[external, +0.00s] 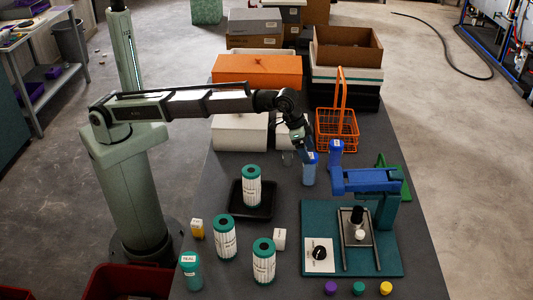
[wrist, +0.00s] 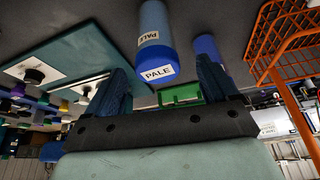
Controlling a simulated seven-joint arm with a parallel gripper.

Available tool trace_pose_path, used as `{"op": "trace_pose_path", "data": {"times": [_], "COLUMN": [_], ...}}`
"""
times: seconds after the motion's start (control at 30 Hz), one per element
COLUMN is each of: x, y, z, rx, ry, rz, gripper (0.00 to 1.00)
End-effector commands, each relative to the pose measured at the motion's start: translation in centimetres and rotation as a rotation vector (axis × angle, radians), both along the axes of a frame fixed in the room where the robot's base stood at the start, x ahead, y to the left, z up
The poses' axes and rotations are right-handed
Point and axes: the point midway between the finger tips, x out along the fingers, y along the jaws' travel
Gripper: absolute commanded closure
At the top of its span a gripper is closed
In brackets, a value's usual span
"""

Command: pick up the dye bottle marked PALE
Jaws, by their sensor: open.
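The PALE dye bottle (wrist: 155,30) has a light blue body and a darker blue cap, with PALE printed on labels on its side and cap. In the wrist view it lies in line with the gap between my fingers. In the external view a matching bottle (external: 309,176) stands upright on the dark table, close by my gripper (external: 304,148), its label too small to read. My gripper (wrist: 163,78) is open and empty, its two fingers apart at either side of the cap in the wrist view. I cannot tell whether they touch it.
A blue arm-like fixture (external: 365,181) on a teal board and a blue labelled item (external: 336,152) stand to the right. An orange wire basket (external: 337,130) is close behind. A teal bottle (external: 191,272) and several white-and-green cylinders (external: 224,238) stand toward the front left.

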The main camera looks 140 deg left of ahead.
Motion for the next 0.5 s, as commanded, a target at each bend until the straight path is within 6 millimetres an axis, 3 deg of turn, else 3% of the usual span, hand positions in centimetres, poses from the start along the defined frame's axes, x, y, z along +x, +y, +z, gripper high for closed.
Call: {"op": "trace_pose_path", "data": {"times": [0.27, 0.5], "x": [0.3, 1.2], "y": [0.1, 0.4], "z": [-1.2, -4.0], "rx": [-0.001, -0.001], "ry": [0.001, 0.001], "rz": [0.0, 0.001], "gripper": [0.13, 0.13]}}
